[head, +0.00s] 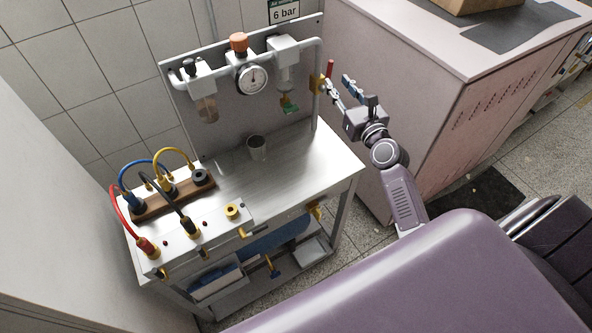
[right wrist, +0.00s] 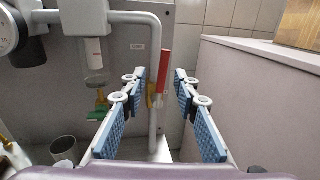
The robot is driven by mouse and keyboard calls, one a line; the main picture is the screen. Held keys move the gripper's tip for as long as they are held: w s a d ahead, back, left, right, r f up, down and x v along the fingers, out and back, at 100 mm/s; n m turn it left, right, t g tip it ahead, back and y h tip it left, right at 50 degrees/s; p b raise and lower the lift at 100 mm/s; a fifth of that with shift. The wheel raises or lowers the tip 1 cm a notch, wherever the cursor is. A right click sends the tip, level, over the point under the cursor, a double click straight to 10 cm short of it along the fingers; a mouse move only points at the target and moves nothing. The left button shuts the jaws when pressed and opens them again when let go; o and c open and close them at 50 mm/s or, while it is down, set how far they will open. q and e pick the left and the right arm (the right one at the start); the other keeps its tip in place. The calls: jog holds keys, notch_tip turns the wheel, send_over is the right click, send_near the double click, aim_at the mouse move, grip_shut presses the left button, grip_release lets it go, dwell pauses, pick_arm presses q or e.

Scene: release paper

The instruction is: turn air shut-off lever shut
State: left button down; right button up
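The air shut-off lever has a red handle (head: 330,68) standing roughly upright beside the pipe at the panel's right end. Its brass-coloured valve body (head: 317,84) sits on the vertical grey pipe. My right gripper (head: 339,84) is open, its fingers pointing at the lever. I see no clear contact, and the left finger partly hides the valve body. My left gripper is not in view.
The panel carries a pressure gauge (head: 251,78) with an orange knob and filter bowls. A cup (head: 257,147) stands on the metal bench (head: 290,165). Coloured hoses (head: 139,168) are at the bench's left. A pale cabinet (head: 440,110) stands close to the right of my right arm.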

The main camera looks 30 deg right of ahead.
jog(key=s+a+f+n+g+y, duration=0.2)
jog(key=s+a+f+n, duration=0.3)
jog(key=a+n, duration=0.4)
jog(key=s+a+f+n+g+y, duration=0.3)
jog(key=s+a+f+n+g, duration=0.2)
jog(key=a+f+n, duration=0.3)
jog(key=shift+s+a+f+n, duration=0.15)
jog(key=shift+s+a+n, duration=0.65)
jog(key=shift+n, duration=1.4)
jog(key=shift+w+a, duration=0.1)
jog(key=shift+w, duration=0.05)
